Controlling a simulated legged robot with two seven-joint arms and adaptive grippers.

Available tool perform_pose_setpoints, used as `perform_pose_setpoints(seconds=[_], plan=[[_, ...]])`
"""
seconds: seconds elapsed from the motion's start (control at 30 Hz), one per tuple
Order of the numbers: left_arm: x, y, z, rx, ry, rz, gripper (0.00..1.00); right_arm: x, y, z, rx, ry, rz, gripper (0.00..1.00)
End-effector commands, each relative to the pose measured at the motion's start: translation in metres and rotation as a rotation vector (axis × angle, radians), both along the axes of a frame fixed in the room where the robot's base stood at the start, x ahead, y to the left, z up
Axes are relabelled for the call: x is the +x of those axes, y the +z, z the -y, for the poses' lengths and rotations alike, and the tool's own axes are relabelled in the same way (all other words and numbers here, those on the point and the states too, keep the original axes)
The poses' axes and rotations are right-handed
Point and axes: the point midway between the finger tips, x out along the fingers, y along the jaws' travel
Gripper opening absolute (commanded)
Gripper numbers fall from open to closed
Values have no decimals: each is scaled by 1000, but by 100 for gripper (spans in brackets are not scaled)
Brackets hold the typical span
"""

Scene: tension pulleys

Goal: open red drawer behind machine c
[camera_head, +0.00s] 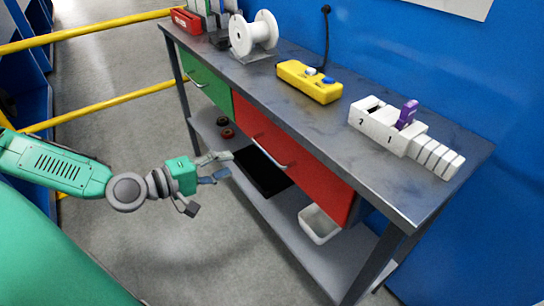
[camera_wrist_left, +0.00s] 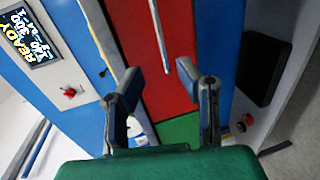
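The red drawer (camera_head: 308,172) is under the grey workbench top, right of a green drawer (camera_head: 203,83). It looks shut, with a slim silver handle (camera_head: 268,156) on its front. My left gripper (camera_head: 208,188) is open and empty, in front of the bench and left of the handle, apart from it. In the left wrist view, the open fingers (camera_wrist_left: 157,78) face the red drawer front (camera_wrist_left: 170,95). The handle (camera_wrist_left: 159,36) shows ahead, between the fingertips' lines. My right gripper is not in view.
On the bench top (camera_head: 345,130) are a white spool (camera_head: 253,34), a yellow control box (camera_head: 309,82) and a white block device (camera_head: 390,127). A lower shelf (camera_head: 290,222) holds a black tray and white bin (camera_head: 320,223). Yellow rails (camera_head: 110,100) stand at left.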

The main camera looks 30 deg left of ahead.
Motion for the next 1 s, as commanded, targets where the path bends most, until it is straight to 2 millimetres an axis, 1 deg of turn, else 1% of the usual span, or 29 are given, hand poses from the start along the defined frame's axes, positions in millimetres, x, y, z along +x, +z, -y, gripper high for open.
perform_pose_setpoints(seconds=[0.03, 0.17, 0.37, 0.6, 0.8, 0.9, 1.0], plan=[[4, -7, 2, 1, -3, 1, 31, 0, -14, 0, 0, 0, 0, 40], [14, -10, 9, 4, -6, 1, 31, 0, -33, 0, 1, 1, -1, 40], [38, -15, 23, 11, -9, -2, 31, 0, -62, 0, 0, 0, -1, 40], [74, -21, 35, 10, -6, -3, 31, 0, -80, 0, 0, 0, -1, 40], [100, -25, 43, 6, -3, -2, 31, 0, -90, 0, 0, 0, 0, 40], [108, -26, 46, 4, -3, -1, 31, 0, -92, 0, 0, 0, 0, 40], [111, -26, 49, 3, -2, -2, 31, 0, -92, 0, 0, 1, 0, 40]])
